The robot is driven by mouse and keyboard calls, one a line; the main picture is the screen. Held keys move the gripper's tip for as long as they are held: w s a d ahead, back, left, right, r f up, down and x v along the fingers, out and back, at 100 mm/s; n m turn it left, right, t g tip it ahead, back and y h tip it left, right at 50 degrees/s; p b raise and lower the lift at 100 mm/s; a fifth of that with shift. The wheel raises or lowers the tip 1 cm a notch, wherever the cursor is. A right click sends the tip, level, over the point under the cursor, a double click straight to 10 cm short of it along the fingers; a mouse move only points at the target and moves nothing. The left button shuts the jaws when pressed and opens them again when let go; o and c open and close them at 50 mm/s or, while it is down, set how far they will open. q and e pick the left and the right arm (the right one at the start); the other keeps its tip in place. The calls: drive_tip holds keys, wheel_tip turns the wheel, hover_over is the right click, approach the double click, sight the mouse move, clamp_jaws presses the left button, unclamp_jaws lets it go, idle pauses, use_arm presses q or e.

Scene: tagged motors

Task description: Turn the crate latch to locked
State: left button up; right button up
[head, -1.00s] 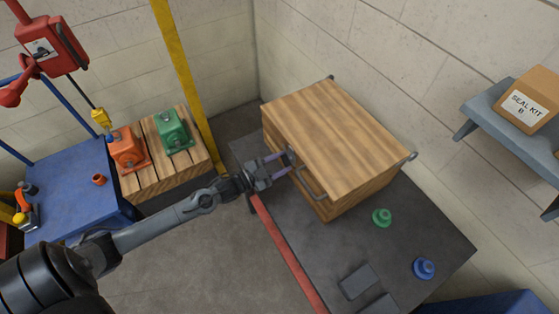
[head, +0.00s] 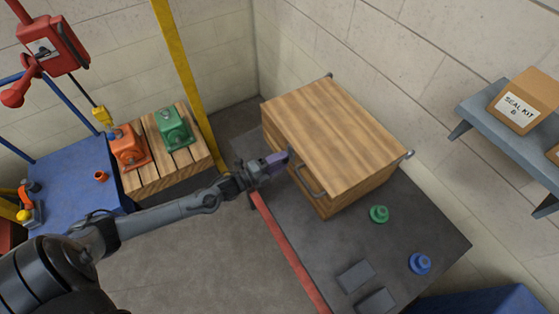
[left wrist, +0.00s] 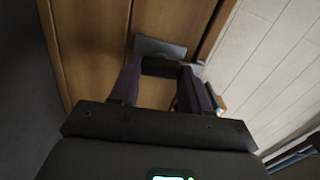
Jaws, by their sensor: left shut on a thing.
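The wooden crate (head: 335,125) stands on the dark bench, its slatted front facing my left arm. My left gripper (head: 283,157) reaches the upper part of that front. In the left wrist view, the purple fingers (left wrist: 160,70) are shut on the dark crate latch (left wrist: 162,66), in front of a grey plate (left wrist: 155,46) on the wood. In the head view the fingers overlap and hide most of the latch, so its angle is hard to read there. My right gripper is out of view.
A bar handle (head: 311,184) sticks out of the crate front beside my gripper. Green (head: 379,214) and blue (head: 420,263) knobbed pieces stand on the bench (head: 330,245). Orange (head: 128,150) and green (head: 173,128) motors sit on a slatted stand. A yellow post (head: 183,80) rises behind my arm.

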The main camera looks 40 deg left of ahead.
use_arm(q)
drive_tip(key=shift+m, duration=0.6)
drive_tip(key=o, duration=1.1)
drive_tip(key=shift+c, duration=0.2)
drive_tip(key=shift+s, duration=0.1)
drive_tip(key=p+v, duration=0.1)
drive_tip(key=v, duration=0.9)
drive_tip(key=shift+s, duration=0.35)
drive_tip(key=shift+a, duration=0.1)
